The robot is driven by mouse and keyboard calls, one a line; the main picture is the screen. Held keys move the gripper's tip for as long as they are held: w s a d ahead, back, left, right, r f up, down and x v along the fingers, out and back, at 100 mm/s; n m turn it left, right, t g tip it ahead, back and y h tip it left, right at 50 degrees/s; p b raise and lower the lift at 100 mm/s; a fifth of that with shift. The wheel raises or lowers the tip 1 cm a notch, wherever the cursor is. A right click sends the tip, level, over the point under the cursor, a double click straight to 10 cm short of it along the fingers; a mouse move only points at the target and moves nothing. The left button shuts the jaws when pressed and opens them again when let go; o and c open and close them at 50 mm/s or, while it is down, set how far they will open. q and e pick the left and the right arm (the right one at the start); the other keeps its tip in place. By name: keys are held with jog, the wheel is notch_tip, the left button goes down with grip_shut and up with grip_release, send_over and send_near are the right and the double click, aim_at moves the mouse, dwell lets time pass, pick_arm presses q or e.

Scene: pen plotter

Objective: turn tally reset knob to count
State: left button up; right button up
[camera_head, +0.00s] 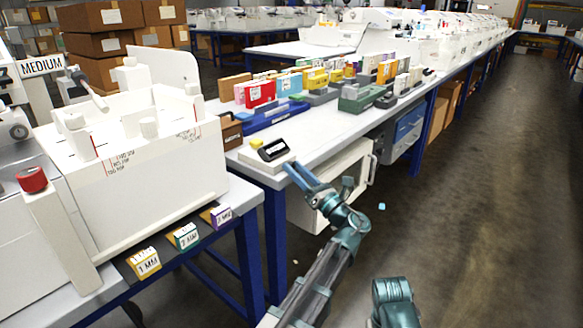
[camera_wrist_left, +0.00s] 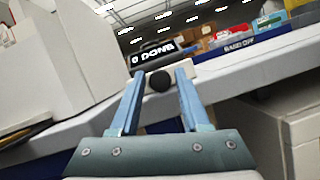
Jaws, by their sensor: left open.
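The tally counter (camera_head: 272,149) is a small dark box with a white display, standing at the near corner of the white table. In the left wrist view its sloped face (camera_wrist_left: 155,52) reads "0 DONE". A round black knob (camera_wrist_left: 160,81) sits at its front, which I take for the reset knob. My left gripper (camera_head: 290,168) is at the table edge just in front of the counter. Its two blue fingers (camera_wrist_left: 160,72) are open, one on each side of the knob in the picture. I cannot tell whether they touch it. My right gripper is not in view.
A large white machine (camera_head: 140,150) stands to the left. The aisle floor (camera_head: 480,200) on the right is mostly clear.

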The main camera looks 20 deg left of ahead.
pick_arm(q)
grip_shut()
jog(key=shift+w+n+g, duration=0.15)
jog(key=shift+n+g, duration=0.35)
jog(key=shift+n, duration=0.6)
jog(key=shift+n+g+y, duration=0.4)
jog(key=shift+n+g, duration=0.2)
jog(key=shift+n, duration=0.3)
jog(key=n+g, duration=0.1)
jog(key=n, duration=0.3)
jog(key=shift+g+y, duration=0.3)
jog(key=shift+g, duration=0.1)
grip_release()
